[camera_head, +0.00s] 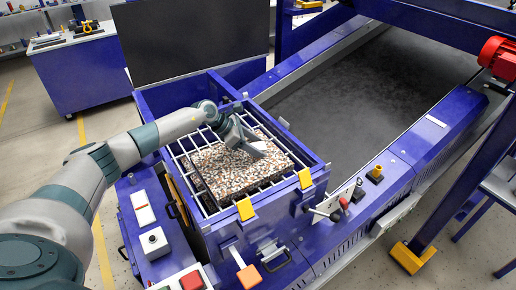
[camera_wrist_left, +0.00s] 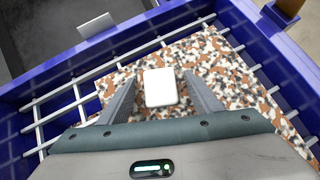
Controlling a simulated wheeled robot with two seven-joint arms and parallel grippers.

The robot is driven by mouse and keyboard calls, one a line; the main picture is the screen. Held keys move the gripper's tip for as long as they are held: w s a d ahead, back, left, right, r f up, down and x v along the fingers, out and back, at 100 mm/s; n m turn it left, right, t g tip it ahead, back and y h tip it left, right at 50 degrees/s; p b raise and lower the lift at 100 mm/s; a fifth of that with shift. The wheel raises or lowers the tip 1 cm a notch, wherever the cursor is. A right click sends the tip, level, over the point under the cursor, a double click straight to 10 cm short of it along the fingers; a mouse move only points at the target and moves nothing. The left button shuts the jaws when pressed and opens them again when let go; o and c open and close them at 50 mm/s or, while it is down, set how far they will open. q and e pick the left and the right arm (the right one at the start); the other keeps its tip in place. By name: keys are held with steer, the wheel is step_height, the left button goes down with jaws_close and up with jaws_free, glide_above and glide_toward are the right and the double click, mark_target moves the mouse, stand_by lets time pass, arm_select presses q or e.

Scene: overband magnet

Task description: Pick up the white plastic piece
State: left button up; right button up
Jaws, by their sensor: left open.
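The white plastic piece (camera_wrist_left: 160,88) is a small pale block with rounded corners. In the left wrist view it lies on a speckled brown, white and black slab of granules (camera_wrist_left: 225,65), between the two fingers of my left gripper (camera_wrist_left: 160,80). A gap shows on each side of it, so the fingers are open around or above it; the exact height is unclear. My right gripper is not in view.
The slab rests on a white bar grid (camera_head: 203,204) inside a blue box (camera_head: 313,187), whose raised walls surround it. A dark upright panel (camera_head: 190,40) stands behind. A conveyor belt (camera_head: 370,75) lies to the right.

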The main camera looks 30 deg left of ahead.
mark_target(259, 146)
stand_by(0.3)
arm_select(q)
steer(key=c, duration=1.2)
steer(key=shift+r, duration=0.1)
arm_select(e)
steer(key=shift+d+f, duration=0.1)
